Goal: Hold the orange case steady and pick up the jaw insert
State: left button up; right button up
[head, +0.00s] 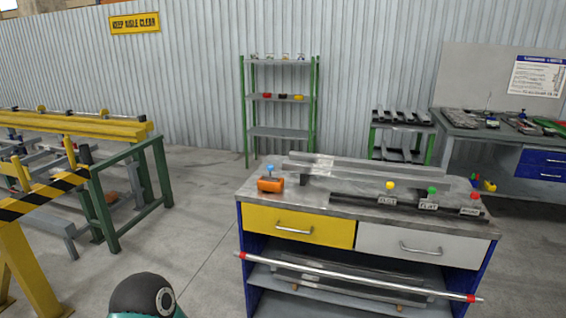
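The orange case (270,185) stands on the back left part of the metal-topped workbench (330,212). A small blue-topped piece (270,168) sticks up from the case; whether it is the jaw insert is too small to tell. A dark rail (350,202) along the bench's front right carries pieces with yellow (390,186), green (432,190) and red (473,196) tops behind small labels. Neither of my grippers is in view. Nothing is seen touching the case.
Long metal bars (350,163) lie along the bench's back. Below are a yellow drawer (298,226), a grey drawer (420,246) and a red-ended bar (350,277) across the front. A yellow-and-green rack (110,180) stands left; the floor between is clear.

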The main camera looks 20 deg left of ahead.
aim_at(270, 178)
jog(key=u, duration=0.65)
jog(key=i, duration=1.7)
jog(key=z, duration=0.05)
